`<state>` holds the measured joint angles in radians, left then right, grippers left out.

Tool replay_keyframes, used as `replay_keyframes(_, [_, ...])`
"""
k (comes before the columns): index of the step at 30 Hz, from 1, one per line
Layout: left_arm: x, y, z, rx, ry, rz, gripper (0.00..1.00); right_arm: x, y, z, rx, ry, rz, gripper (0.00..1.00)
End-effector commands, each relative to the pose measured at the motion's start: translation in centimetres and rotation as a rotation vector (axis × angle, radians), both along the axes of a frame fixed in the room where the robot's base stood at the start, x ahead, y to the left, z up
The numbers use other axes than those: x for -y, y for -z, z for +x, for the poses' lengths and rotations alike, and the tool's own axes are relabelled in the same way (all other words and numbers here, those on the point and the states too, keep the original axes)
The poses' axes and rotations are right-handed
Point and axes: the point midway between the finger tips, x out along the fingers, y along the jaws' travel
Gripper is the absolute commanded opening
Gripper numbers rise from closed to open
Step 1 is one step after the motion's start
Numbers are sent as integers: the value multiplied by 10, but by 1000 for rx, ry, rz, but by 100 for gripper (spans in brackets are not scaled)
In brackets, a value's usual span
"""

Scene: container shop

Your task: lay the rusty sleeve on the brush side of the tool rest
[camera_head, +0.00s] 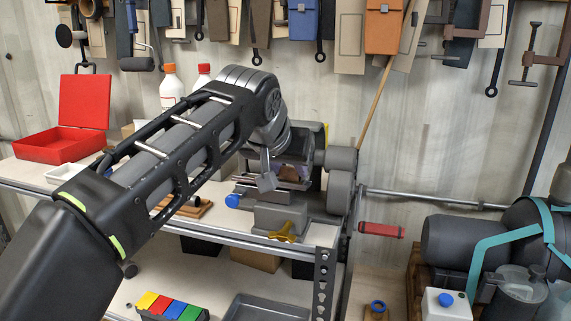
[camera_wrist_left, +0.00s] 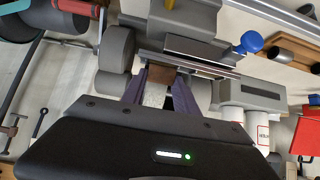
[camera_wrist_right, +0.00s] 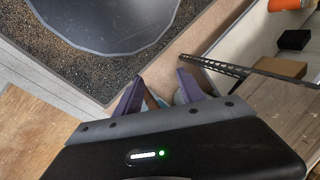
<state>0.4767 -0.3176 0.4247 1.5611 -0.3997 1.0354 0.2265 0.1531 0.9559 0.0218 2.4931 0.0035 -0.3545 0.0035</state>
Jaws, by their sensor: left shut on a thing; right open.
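My left gripper (camera_head: 286,178) reaches over the workbench to the grey bench machine (camera_head: 283,218); my arm hides part of the machine. In the left wrist view my left gripper (camera_wrist_left: 161,80) is shut on the rusty sleeve (camera_wrist_left: 160,76), a small brown piece between the purple fingertips. The sleeve is right by the metal tool rest (camera_wrist_left: 200,53); I cannot tell whether it touches it. A round grey wheel (camera_wrist_left: 117,48) is beside the fingers. The brush cannot be made out clearly. My right gripper (camera_wrist_right: 160,88) is open, away from the bench.
A blue knob (camera_head: 233,201) and a yellow part (camera_head: 284,232) are at the machine's front. A red open box (camera_head: 70,135) stands at the left. Bottles (camera_head: 171,85) stand behind my arm. A large motor-like unit (camera_head: 465,243) is at the right. Tools hang along the back wall.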

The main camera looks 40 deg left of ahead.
Motion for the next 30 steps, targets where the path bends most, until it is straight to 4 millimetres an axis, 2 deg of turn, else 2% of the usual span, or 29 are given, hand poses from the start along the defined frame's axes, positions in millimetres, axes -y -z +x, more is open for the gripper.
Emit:
replay_keyframes(13, [-1,6,4,1,0,0,0,0,3,0,1,-1,1,47])
replay_keyframes(14, [-1,6,4,1,0,0,37,0,3,0,1,-1,1,47])
replay_keyframes(23, [-1,6,4,0,0,0,61,0,3,0,1,-1,1,47])
replay_keyframes(30, [-1,6,4,-1,1,0,61,0,3,0,1,-1,1,47])
